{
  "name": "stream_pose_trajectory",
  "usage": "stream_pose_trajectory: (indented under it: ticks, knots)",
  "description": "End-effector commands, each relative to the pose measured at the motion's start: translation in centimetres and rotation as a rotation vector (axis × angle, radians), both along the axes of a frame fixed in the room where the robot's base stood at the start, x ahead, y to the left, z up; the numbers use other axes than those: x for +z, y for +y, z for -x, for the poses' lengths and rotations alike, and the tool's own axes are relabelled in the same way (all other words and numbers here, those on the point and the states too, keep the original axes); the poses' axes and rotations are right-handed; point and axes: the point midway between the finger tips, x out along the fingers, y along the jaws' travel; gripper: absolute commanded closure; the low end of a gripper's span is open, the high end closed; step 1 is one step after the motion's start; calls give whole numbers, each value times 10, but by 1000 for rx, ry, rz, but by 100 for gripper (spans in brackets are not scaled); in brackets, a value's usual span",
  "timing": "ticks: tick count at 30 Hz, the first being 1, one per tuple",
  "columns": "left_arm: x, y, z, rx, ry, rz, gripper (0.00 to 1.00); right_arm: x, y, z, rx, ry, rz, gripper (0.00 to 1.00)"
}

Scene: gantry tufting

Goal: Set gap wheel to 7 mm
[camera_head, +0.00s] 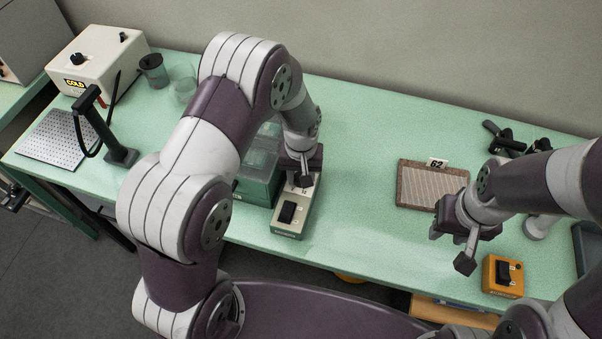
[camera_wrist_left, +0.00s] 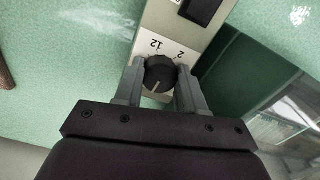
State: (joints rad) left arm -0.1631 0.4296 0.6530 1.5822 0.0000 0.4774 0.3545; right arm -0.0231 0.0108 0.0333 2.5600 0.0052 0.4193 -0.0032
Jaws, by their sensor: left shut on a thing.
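The gap wheel is a round black knob (camera_wrist_left: 160,75) with a pale pointer line, on the pale top of a narrow control box (camera_head: 289,228). Printed numbers 12 and 2 show beside it in the left wrist view; the pointer line faces the gripper side, and the number there is hidden. My left gripper (camera_wrist_left: 160,88) is shut on the wheel, one grey finger on each side. In the head view the gripper and arm hide the wheel. My right gripper (camera_head: 450,236) hangs empty above the table at the right, its fingers seeming apart.
A black rocker switch (camera_head: 287,212) is on the same box. A green case with clear lids (camera_head: 258,170) stands close beside it. An orange switch box (camera_head: 502,276) and a framed sample marked 62 (camera_head: 431,187) lie to the right. The table between is clear.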

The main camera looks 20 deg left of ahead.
Motion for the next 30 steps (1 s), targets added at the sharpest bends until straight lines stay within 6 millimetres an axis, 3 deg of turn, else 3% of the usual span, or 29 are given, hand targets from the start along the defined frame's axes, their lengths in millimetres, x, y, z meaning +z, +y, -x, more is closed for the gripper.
stream_pose_trajectory:
  ticks: [21,22,24,30]
  knots:
    - [1,0,-2,74,-5,1,91,1,0,0,0,0,0,62]
    - [1,0,-2,74,-5,1,57,1,0,0,0,0,0,62]
    - [1,0,-2,74,-5,1,35,1,0,0,0,0,0,62]
    - [1,0,-1,74,-2,1,35,1,0,0,0,0,0,62]
